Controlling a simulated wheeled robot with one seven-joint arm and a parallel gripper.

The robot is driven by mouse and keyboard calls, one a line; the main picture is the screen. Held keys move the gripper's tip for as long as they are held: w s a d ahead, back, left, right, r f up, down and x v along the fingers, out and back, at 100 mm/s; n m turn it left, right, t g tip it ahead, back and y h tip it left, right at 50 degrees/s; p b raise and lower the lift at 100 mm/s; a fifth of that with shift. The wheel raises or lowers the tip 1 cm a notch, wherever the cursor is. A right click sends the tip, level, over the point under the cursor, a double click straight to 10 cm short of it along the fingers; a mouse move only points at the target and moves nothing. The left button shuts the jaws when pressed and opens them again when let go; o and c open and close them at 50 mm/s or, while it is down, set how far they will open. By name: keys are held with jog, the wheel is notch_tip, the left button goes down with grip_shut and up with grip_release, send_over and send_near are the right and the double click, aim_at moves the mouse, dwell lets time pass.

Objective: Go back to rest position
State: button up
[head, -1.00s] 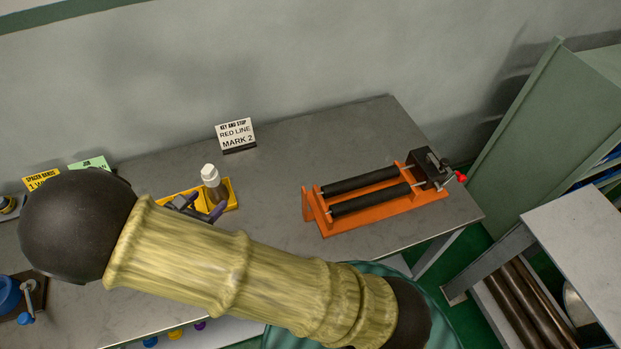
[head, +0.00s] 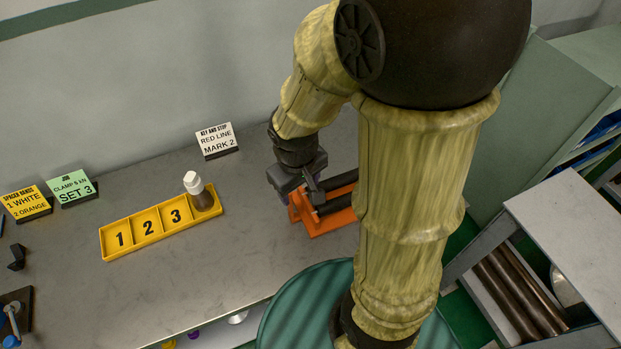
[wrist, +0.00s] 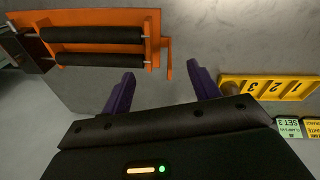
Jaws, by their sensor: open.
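My gripper (wrist: 162,90) shows in the wrist view with its two purple fingers apart and nothing between them. In the head view my arm stands raised on the right, and the gripper hangs above the bench just left of the orange roller stand (head: 325,222). The fingertips are partly hidden there. The wrist view shows the roller stand (wrist: 160,22) with two black rollers at upper left, apart from the fingers.
Signs (head: 217,141) stand behind. A green cabinet (head: 530,110) and a side table (head: 570,225) are at right.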

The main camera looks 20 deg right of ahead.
jog(key=d+r+m, duration=0.1)
jog(key=d+m+t, duration=0.1)
jog(key=m, duration=0.1)
jog(key=shift+s+d+r+m+y, duration=0.1)
jog(key=shift+s+r+m+y, duration=0.2)
jog(key=shift+s+r, duration=0.1)
jog(key=p+v, duration=0.3)
jog(key=shift+w+r, duration=0.35)
dwell(0.7)
